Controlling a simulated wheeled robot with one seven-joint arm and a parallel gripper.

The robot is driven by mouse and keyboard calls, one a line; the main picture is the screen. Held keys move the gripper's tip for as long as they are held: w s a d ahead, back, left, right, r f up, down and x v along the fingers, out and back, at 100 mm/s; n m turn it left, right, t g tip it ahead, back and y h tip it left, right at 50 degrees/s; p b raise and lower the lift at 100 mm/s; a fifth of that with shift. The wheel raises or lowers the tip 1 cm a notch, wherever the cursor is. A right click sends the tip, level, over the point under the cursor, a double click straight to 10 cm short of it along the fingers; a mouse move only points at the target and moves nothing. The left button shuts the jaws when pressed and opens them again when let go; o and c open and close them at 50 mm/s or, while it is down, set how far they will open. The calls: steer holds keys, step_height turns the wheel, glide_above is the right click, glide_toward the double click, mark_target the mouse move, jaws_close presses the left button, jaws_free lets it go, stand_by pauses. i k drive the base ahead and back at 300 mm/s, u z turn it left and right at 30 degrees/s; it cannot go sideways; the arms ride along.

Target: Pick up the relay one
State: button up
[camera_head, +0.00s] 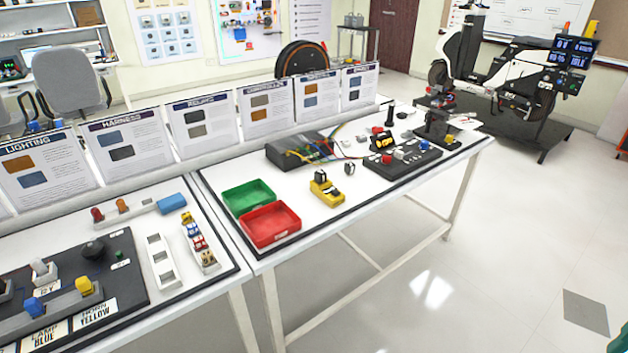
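No label in view reads "relay one", and I cannot tell for certain which part it is. Two small dark cube-shaped parts stand on the right table (330,214): one dark cube (321,168) just behind a yellow device (327,191), and another dark cube (348,169) to its right. They are small in the picture, and any markings are unreadable. A sign whose heading looks like "Relays" (203,125) stands upright along the back edge of the tables. My gripper is not in view.
A green tray (248,186) and a red tray (297,231) sit at the right table's left end. Behind the cubes is a black box (292,153) with wires. A black switch board (383,172) lies right. The left table holds a control panel (130,278). Floor in front is open.

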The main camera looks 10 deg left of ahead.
mark_target(320, 175)
steer(key=i, duration=0.95)
steer(key=z, duration=0.05)
